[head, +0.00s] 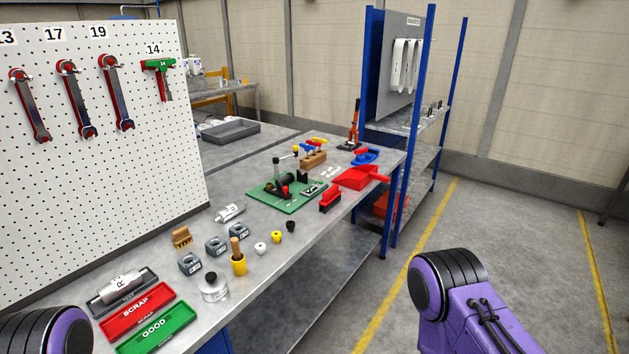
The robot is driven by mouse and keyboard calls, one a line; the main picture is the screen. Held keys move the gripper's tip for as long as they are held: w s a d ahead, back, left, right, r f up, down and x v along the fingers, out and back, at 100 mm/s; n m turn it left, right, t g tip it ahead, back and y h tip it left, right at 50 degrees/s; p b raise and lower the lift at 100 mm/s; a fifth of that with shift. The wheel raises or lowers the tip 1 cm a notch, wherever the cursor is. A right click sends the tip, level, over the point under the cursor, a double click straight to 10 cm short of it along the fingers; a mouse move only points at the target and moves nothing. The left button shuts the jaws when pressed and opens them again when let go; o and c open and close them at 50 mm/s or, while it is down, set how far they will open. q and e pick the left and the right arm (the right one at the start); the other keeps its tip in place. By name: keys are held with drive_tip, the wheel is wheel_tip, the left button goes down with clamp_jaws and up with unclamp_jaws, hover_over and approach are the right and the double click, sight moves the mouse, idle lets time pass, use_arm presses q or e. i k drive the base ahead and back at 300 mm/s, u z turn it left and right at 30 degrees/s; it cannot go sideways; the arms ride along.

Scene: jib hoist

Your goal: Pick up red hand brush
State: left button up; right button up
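The red hand brush (330,199) with dark bristles lies on the grey workbench (284,257), near its right-hand edge. It sits just in front of a red dustpan (358,178) and right of a green board. A gap shows between brush and dustpan. Purple and black parts of my two arms show at the lower left and lower right corners, well away from the brush. Neither of my grippers is in the picture.
A green board (282,203) with a fixture stands left of the brush. Small knobs, grey blocks (190,263) and red and green trays (155,336) fill the near bench. A pegboard (95,190) rises at left. A blue-post rack (391,200) stands behind right. The floor right is clear.

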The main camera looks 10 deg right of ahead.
sight(332, 197)
drive_tip(key=i, duration=0.55)
drive_tip(key=z, duration=1.25)
drive_tip(key=i, duration=0.5)
drive_tip(key=z, duration=0.1)
